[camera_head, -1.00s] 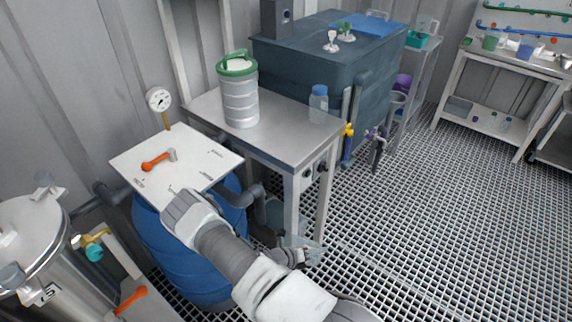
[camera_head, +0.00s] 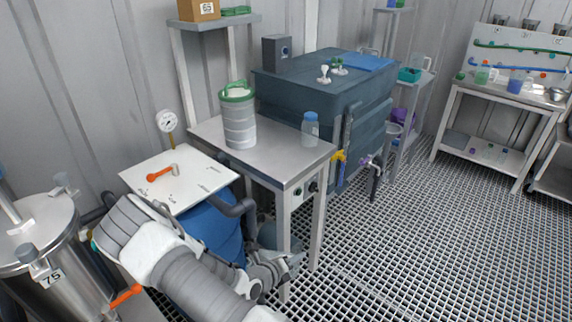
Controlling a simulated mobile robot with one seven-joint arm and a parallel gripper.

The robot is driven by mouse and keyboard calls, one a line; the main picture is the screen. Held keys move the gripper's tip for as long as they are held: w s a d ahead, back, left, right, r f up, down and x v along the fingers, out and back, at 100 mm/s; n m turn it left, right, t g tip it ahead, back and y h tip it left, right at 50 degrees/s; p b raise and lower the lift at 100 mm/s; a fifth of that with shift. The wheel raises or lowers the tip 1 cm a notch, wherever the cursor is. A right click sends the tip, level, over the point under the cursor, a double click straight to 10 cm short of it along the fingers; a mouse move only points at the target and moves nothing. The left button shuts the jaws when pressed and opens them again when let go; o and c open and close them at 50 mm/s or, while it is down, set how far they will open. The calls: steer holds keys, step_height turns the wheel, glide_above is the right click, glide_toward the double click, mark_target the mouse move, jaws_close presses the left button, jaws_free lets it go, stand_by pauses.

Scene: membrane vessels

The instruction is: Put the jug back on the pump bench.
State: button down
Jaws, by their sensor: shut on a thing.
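My gripper (camera_head: 262,280) is low at the bottom middle, beside the front leg of a steel bench and below its top. It is shut on a pale, see-through thing, probably the jug (camera_head: 288,264), which is mostly hidden by the gripper and the bench leg. The steel bench (camera_head: 268,158), with knobs on its side, is probably the pump bench. On its top stand a ribbed grey canister with a green rim (camera_head: 239,122) and a clear bottle with a blue cap (camera_head: 310,130).
A blue barrel with a white board (camera_head: 195,196) and orange lever stands left of the bench. A steel vessel (camera_head: 50,270) is at lower left, a dark tank (camera_head: 310,95) behind. The bench top's front is clear; open grating (camera_head: 430,240) lies right.

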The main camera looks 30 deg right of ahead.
steer(key=w+a+r+n+t+y, duration=0.2)
steer(key=a+r, duration=0.4)
steer(key=r, duration=0.3)
steer(key=w+a+r+n+t+y, duration=0.2)
steer(key=a+r, duration=0.4)
steer(key=r, duration=0.4)
steer(key=w+a+r+n+t+y, duration=0.2)
steer(key=a+r+n+t+y, duration=0.1)
steer(key=r, duration=0.7)
steer(key=a+n+y, duration=0.1)
steer(key=a+n, duration=0.1)
steer(key=n, duration=0.1)
steer(key=shift+a, duration=0.4)
